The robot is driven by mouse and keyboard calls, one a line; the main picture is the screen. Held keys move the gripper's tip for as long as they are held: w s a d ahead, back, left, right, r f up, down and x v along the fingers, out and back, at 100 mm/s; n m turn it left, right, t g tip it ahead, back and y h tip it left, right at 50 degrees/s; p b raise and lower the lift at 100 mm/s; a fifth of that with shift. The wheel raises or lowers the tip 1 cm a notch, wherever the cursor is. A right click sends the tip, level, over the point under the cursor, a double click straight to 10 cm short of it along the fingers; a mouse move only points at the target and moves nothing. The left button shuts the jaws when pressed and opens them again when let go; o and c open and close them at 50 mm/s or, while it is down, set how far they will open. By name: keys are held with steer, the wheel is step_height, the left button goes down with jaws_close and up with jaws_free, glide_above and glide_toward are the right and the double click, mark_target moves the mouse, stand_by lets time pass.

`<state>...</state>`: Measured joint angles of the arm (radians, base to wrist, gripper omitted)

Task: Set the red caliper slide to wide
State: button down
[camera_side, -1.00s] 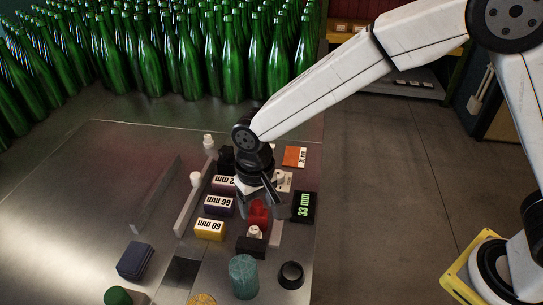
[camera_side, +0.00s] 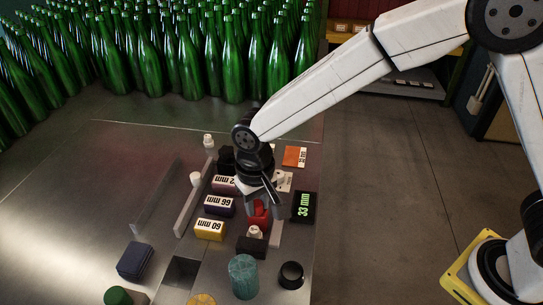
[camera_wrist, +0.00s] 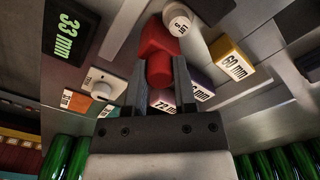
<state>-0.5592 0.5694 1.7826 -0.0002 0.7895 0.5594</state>
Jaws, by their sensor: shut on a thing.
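The red caliper slide (camera_side: 260,218) stands on the metal bench, below my wrist in the side view. In the wrist view the red slide (camera_wrist: 158,42) is a block with a round knob toward me. My gripper (camera_wrist: 160,78) has its two dark fingers closed on the knob, one on each side. In the side view my gripper (camera_side: 262,205) comes down from above and partly hides the slide. A black display (camera_side: 304,207) right of the slide reads 33 mm in green; the display (camera_wrist: 66,38) also shows at upper left in the wrist view.
Yellow (camera_side: 209,230), dark (camera_side: 219,206) and maroon blocks with mm labels stand left of the slide. A teal cylinder (camera_side: 243,277) and a black ring (camera_side: 291,275) are in front. Green bottles (camera_side: 190,60) crowd the back. The bench's left side is mostly clear.

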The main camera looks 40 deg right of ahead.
stand_by(0.8)
steer(key=w+d, duration=0.3)
steer(key=shift+w+d+r, duration=0.1)
steer(key=shift+w+d, duration=0.05)
steer(key=shift+w, duration=0.1)
steer(key=shift+c, duration=2.1)
jaws_free()
step_height(320, 180, up, 8)
